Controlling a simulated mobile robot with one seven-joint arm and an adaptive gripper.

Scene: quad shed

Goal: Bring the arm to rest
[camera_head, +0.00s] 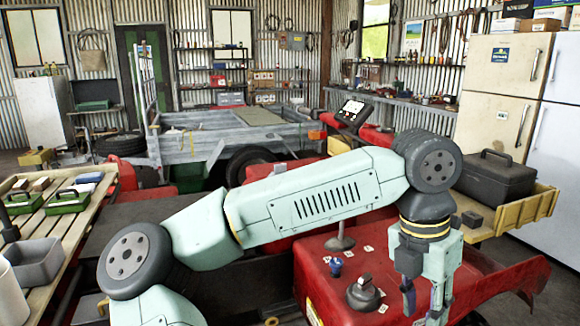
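My arm stretches across the middle of the view, raised over the red quad (300,270), with its wrist bent downward at the right. My gripper (424,304) hangs pointing down over the red bodywork at the lower right. Its two fingers stand apart, and I see nothing between them. The fingertips reach close to the lower edge of the view, and I cannot tell their height above the red surface.
A blue knob (336,266) and a grey knobbed part (363,293) are on the red surface left of my gripper. A black toolbox (495,178) stands on a wooden tray (535,208) at right. A slatted bench (38,222) holds green trays at left. A trailer (215,135) stands behind.

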